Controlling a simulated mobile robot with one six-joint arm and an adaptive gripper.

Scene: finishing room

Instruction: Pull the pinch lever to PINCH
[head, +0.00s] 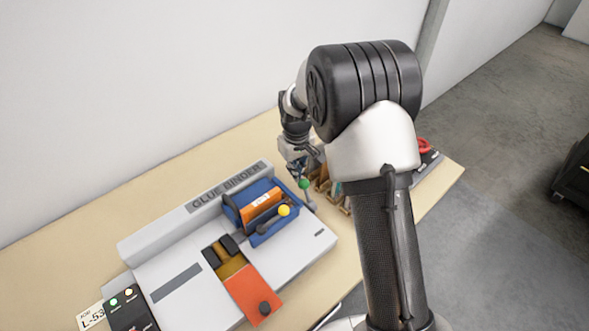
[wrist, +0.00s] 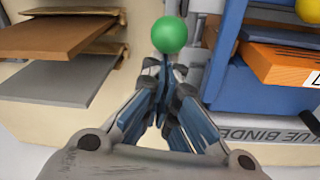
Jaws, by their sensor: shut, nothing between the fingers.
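The glue binder (head: 165,245) is a pale grey machine on the bench. A lever with a green ball knob (head: 304,183) stands at its right side, and a black lever with a yellow ball knob (head: 284,211) lies by the blue unit. No PINCH mark is readable, so I cannot tell for certain which is the pinch lever. My gripper (head: 299,170) is shut and empty close to the green knob. In the wrist view the green knob (wrist: 169,35) appears just past my closed fingertips (wrist: 166,72); I cannot tell whether they touch.
The blue unit (wrist: 232,92) with an orange block (wrist: 285,67) is close on the right in the wrist view. Brown and grey shelves (wrist: 55,38) are close on the left. A control box (head: 130,309) and a red round control (head: 423,146) sit at opposite bench ends.

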